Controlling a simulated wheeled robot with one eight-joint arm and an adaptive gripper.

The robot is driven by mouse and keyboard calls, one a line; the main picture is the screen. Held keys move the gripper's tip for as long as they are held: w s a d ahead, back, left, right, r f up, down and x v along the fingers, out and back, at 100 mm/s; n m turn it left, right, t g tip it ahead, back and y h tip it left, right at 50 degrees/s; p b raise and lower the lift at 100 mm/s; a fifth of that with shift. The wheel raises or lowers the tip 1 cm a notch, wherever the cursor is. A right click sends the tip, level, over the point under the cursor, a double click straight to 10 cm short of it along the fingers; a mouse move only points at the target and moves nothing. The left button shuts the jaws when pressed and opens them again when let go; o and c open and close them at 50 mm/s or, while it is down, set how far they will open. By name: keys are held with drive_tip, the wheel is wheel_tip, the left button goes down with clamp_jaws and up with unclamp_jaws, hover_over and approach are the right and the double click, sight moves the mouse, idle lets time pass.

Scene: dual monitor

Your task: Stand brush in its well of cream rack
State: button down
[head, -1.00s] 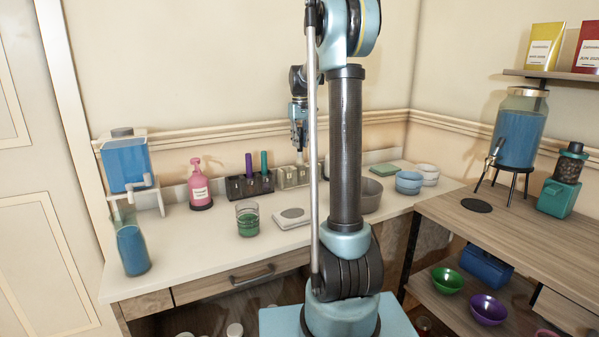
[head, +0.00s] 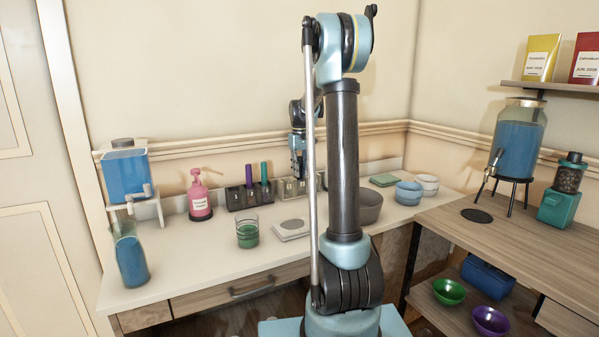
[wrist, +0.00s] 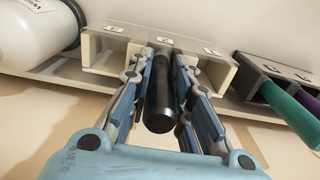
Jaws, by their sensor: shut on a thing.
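The brush shows as a black cylinder (wrist: 159,95) between the fingers of my gripper (wrist: 160,100) in the wrist view. My gripper is shut on it. The cream rack (wrist: 100,52) has a row of labelled wells, and the brush's far end lies at the middle one. I cannot tell how deep it is inside, as the fingers and handle cover part of the opening. In the head view my gripper (head: 298,170) points down over the cream rack (head: 284,190), against the back of the counter. The brush is too small to make out there.
A dark rack (head: 236,197) with a purple and a green handle stands left of the cream rack. A pink pump bottle (head: 200,198), a glass of green liquid (head: 247,233) and a grey bowl (head: 370,202) are nearby. A white bottle (wrist: 35,40) borders the rack.

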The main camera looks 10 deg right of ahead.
drive_tip(key=c, duration=1.5)
unclamp_jaws()
drive_tip(key=shift+o, duration=0.2)
wheel_tip(320, 180, up, 12)
drive_tip(key=shift+s, duration=0.2)
drive_tip(key=s+f+m+t, duration=0.1)
drive_tip(key=s+f, duration=0.2)
drive_tip(key=s, duration=0.9)
drive_tip(key=s+f+m, duration=0.1)
drive_tip(key=s+f, duration=0.1)
drive_tip(key=s, duration=1.1)
drive_tip(key=s+f+m+t, duration=0.1)
drive_tip(key=s+f, duration=1.6)
drive_tip(key=s, duration=0.1)
drive_tip(key=shift+s, duration=0.35)
